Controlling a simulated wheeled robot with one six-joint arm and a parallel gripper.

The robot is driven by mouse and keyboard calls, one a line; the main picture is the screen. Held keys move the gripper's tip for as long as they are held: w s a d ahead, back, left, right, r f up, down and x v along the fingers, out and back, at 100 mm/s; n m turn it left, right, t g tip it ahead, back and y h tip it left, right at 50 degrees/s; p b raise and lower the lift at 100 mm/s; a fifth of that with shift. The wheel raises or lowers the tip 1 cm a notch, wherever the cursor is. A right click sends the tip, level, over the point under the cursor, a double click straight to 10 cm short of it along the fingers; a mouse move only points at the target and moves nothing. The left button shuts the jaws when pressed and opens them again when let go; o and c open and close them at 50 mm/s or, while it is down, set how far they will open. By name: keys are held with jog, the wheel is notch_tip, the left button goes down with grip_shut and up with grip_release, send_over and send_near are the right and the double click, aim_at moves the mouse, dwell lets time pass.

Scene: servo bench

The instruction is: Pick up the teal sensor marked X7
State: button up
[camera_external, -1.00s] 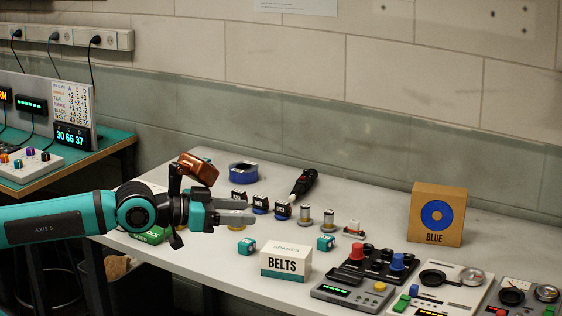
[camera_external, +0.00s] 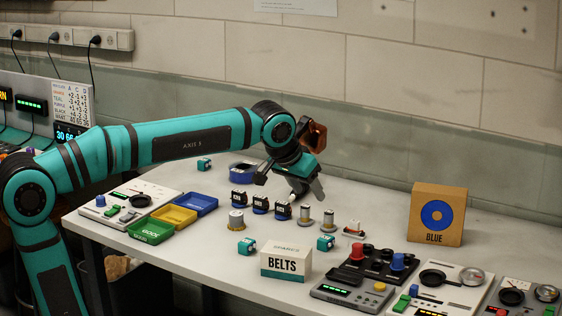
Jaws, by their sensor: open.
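Several small teal sensor cubes are on the white table. One teal cube (camera_external: 246,246) is at the front, left of the BELTS box. A second teal cube (camera_external: 325,243) stands right of that box, and a third teal cube (camera_external: 204,163) is at the back left. Their markings are too small to read, so I cannot tell which is X7. My gripper (camera_external: 296,189) is open and empty, pointing down over the back middle of the table. It is apart from all three cubes and hides most of the black tool there.
The BELTS box (camera_external: 286,264) stands at the front. Several black servos (camera_external: 260,205) and metal cylinders (camera_external: 305,218) stand mid-table. A blue ring (camera_external: 242,171) is behind. Coloured trays (camera_external: 174,216) are left. Control panels (camera_external: 352,290) and the BLUE box (camera_external: 437,214) are right.

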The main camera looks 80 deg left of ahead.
jog(key=w+a+f+n+g, duration=0.1)
jog(key=w+a+f+g, duration=0.1)
jog(key=a, duration=0.2)
send_over(326, 239)
jog(key=s+d, duration=0.1)
jog(key=s, duration=0.1)
notch_tip(326, 239, down, 11)
jog(key=shift+d+x, duration=0.15)
jog(key=shift+x, duration=1.15)
jog(key=shift+d+x, duration=0.1)
jog(key=shift+x, duration=1.2)
jog(key=shift+w, duration=0.1)
jog(key=c, duration=1)
